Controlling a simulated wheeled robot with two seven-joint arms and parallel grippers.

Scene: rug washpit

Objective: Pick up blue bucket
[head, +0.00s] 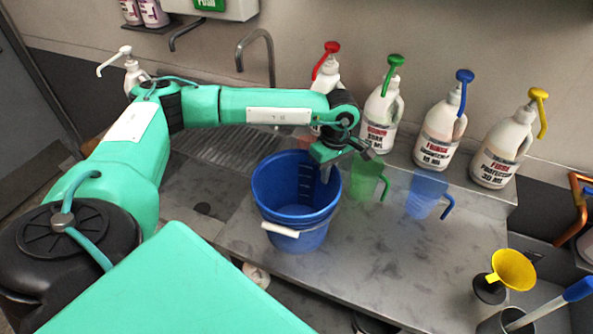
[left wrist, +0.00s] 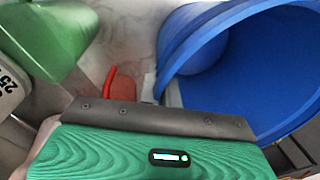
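The blue bucket (head: 297,215) stands upright on a steel bench, with black marks inside and a white handle grip hanging at its front. My right gripper is not in view.
A clear green jug (head: 367,177) and a clear blue jug (head: 424,195) stand right of the bucket. Several white pump bottles (head: 440,135) line the back ledge. A yellow funnel (head: 512,270) is at the right. The bench front right of the bucket (head: 385,270) is bare.

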